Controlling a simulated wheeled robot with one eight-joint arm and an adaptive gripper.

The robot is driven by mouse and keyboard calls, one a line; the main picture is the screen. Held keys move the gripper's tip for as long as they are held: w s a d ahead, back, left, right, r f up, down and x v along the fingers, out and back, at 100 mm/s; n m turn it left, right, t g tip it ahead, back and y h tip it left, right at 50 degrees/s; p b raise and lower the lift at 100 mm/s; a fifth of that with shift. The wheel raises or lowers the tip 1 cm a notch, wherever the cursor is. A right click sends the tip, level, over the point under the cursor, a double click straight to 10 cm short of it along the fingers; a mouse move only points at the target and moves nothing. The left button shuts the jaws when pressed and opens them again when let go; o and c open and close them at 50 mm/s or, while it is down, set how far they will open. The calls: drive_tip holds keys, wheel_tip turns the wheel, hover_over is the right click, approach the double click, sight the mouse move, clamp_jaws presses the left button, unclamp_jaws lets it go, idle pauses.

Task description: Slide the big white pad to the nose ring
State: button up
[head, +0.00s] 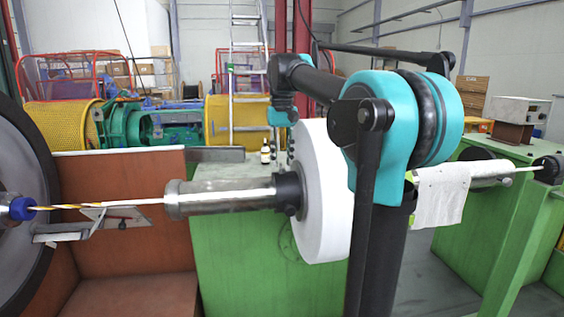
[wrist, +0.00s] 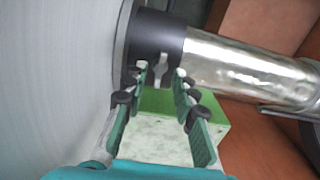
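The big white pad (head: 322,195) is a thick white disc standing upright on a horizontal steel tube (head: 225,196). Its pale face fills the left of the wrist view (wrist: 55,80). A black collar (head: 289,193) sits on the tube against the pad's left face; it also shows in the wrist view (wrist: 155,42), with a small grey lever on it. My gripper (head: 284,157) is above the collar, beside the pad's face. In the wrist view its fingers (wrist: 161,74) are apart and empty, with tips near the collar. I cannot tell for certain which part is the nose ring.
A blue fitting (head: 22,209) at far left has a yellow-and-white strand leading to the tube. A big dark-rimmed wheel (head: 35,170) stands there. A white cloth (head: 440,195) hangs over a roller at right. A green machine body (head: 235,250) lies below; a small bottle (head: 265,152) stands on it.

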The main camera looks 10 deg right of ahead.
drive_tip(key=shift+f, duration=0.7)
drive_tip(key=shift+c, duration=0.4)
clamp_jaws()
